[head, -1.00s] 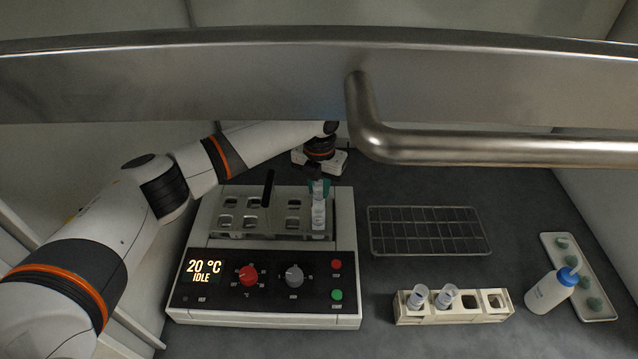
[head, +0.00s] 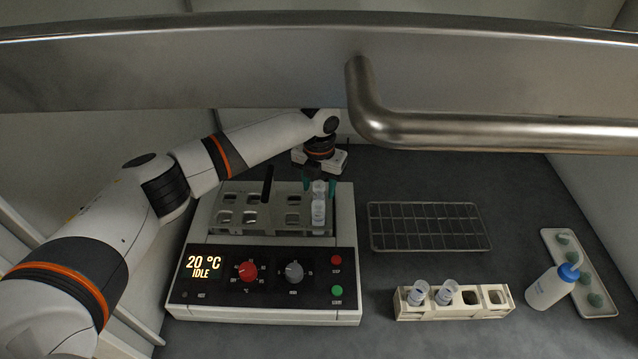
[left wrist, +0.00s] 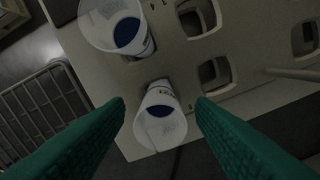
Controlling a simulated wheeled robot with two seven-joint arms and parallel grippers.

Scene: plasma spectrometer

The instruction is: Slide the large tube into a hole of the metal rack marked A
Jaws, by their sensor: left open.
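The metal rack (head: 275,229) sits in the heater unit with a dark upright handle; I cannot read a mark on it in the head view. Two white, clear-topped tubes stand in its right-hand column, a far tube (head: 319,188) and a near tube (head: 318,212). My left gripper (head: 319,182) is above the far tube, its teal fingers apart on either side. In the left wrist view, the far tube (left wrist: 160,118), with blue inside, lies between the open fingers (left wrist: 160,103), with gaps on both sides. The near tube (left wrist: 112,24) is beside it. My right gripper is out of view.
The heater's control panel (head: 270,283) faces front. An empty wire rack (head: 372,233) is to the right. A beige rack (head: 462,313) with two tubes stands in front of it. A wash bottle (head: 547,291) and a tray (head: 601,309) are far right. A metal bar (head: 480,136) crosses above.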

